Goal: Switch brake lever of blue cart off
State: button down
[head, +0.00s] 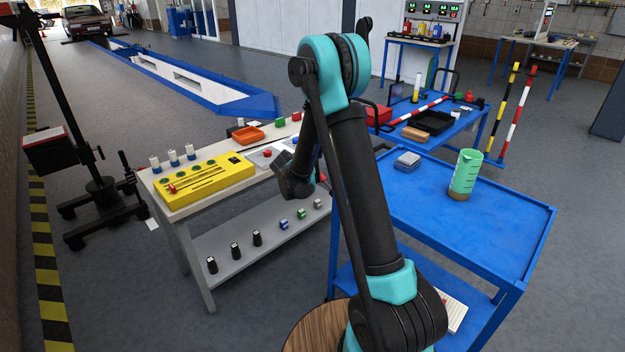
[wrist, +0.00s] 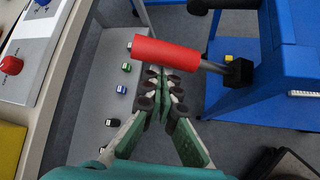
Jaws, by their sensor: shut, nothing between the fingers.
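The brake lever shows in the wrist view as a red cylindrical grip (wrist: 167,54) on a short grey rod. The rod runs into a black mount (wrist: 240,72) on the side of the blue cart (wrist: 285,75). In the head view the blue cart (head: 450,225) stands at front right, and my arm hides most of the lever area. My gripper (wrist: 160,78) is shut and empty, its fingertips close by the red grip. I cannot tell whether they touch it. In the head view the fingertips are hidden behind my arm.
A workbench (head: 205,205) with a yellow tray (head: 205,182) and small parts stands left of the cart. Another blue cart (head: 440,135) stands behind. Only a narrow gap separates bench and cart.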

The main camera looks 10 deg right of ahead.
jog(key=s+a+r, duration=0.3)
jog(key=s+a, duration=0.3)
jog(key=shift+s+r, duration=0.2)
jog(key=shift+r, duration=0.05)
dwell(0.4)
jog(key=s+d+r+m+g+y, duration=0.2)
jog(key=s+d+m, duration=0.5)
jog(key=s, duration=0.5)
jog(key=s+d+r+m+g+y, duration=0.15)
jog(key=s+d+m, duration=0.35)
jog(key=s+m, duration=0.6)
jog(key=s+f+m+y, duration=0.2)
jog(key=s+m, duration=0.3)
jog(key=s, duration=0.6)
jog(key=shift+a+f, duration=0.2)
jog(key=shift+a, duration=0.2)
